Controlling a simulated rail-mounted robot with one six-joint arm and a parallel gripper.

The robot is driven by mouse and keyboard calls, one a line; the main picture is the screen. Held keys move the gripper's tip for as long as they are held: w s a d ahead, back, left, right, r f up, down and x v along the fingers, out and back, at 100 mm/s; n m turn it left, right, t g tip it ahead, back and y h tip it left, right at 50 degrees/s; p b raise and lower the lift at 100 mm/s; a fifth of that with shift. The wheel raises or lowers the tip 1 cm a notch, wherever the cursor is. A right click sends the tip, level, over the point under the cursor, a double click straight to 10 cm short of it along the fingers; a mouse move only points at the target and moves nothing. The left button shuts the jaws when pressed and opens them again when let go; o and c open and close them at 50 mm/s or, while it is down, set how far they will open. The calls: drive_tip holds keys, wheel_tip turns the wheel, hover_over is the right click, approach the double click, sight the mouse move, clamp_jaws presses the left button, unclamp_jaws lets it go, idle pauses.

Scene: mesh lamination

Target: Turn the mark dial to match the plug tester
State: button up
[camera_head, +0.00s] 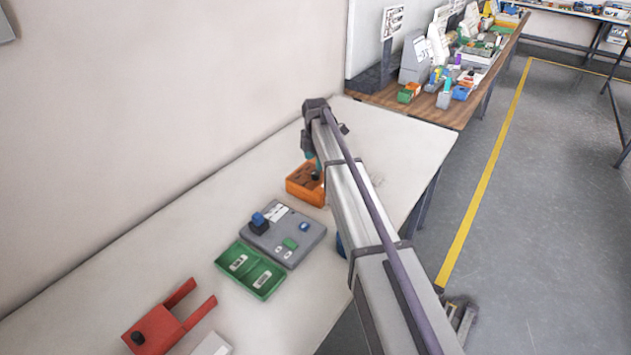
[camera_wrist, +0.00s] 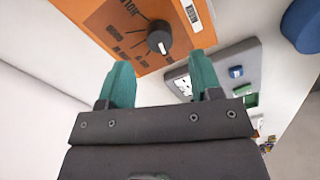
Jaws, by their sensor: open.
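The mark dial is a black knob (camera_wrist: 158,41) with a light pointer line on an orange box (camera_wrist: 110,27). Printed marks fan out beside the knob; they are too small to read surely. In the head view the orange box (camera_head: 303,194) sits on the white table, partly behind my arm. A grey panel (camera_head: 306,243), which looks like the plug tester, carries a blue block, a green piece and white labels. It also shows in the wrist view (camera_wrist: 250,62). My gripper (camera_wrist: 161,64) is open, its teal fingers near the knob with nothing between them.
A red forked block (camera_head: 158,332) and a white box (camera_head: 212,346) are nearer the front. A blue round object (camera_wrist: 302,25) stands at the right of the wrist view. The wall bounds the table's left side.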

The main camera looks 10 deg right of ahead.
sight(316, 172)
wheel_tip(316, 172, down, 6)
drive_tip(key=b, duration=0.3)
drive_tip(key=shift+r+b, duration=0.25)
drive_tip(key=shift+b, duration=0.05)
drive_tip(key=shift+r, duration=0.1)
drive_tip(key=c, duration=0.9)
